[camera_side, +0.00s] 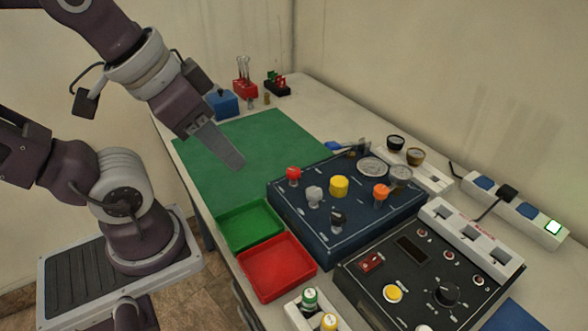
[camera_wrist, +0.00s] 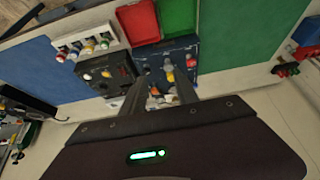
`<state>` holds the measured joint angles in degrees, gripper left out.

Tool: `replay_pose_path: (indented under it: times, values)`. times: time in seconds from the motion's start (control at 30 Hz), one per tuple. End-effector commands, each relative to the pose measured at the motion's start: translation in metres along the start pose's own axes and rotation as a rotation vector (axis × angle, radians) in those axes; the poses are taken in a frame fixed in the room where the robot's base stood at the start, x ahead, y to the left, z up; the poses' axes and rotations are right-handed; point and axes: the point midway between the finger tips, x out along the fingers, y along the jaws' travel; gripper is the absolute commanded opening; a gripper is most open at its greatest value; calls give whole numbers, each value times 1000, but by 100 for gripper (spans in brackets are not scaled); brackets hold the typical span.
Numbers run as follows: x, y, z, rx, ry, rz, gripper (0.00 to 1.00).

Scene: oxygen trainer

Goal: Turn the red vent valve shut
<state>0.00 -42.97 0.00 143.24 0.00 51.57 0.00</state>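The valve's exact turn angle is too small to read. My gripper (camera_side: 236,162) is in the air above the green mat, left of the valve and apart from it. In the wrist view the two fingers of my gripper (camera_wrist: 160,78) stand apart with the panel seen between them, and nothing is held.
White (camera_side: 314,194), yellow (camera_side: 339,186), black (camera_side: 338,217) and orange (camera_side: 381,191) knobs crowd the panel, with gauges (camera_side: 372,167) behind. Green (camera_side: 247,222) and red (camera_side: 275,265) trays lie in front. A black control box (camera_side: 425,270) stands right. The green mat (camera_side: 225,185) is mostly clear.

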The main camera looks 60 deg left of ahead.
Motion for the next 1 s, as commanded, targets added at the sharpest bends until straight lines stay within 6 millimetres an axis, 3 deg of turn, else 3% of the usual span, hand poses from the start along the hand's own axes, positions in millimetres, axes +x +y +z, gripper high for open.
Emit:
replay_pose_path:
  times: [0.07,0.17,0.27,0.4,0.5,0.6,0.73,1.0]
  values:
    - [0,0,-1,-13,-4,4,48]
    - [7,0,-16,-218,-74,55,52]
    - [33,-7,-48,-707,-242,79,52]
    - [99,-37,-86,-1484,-416,-130,52]
    - [143,-64,-98,-1902,-393,-345,52]
    - [169,-86,-103,-2160,-308,-500,52]
    - [184,-98,-104,-2292,-240,-577,52]
    - [227,-99,-80,-2304,-238,-584,52]
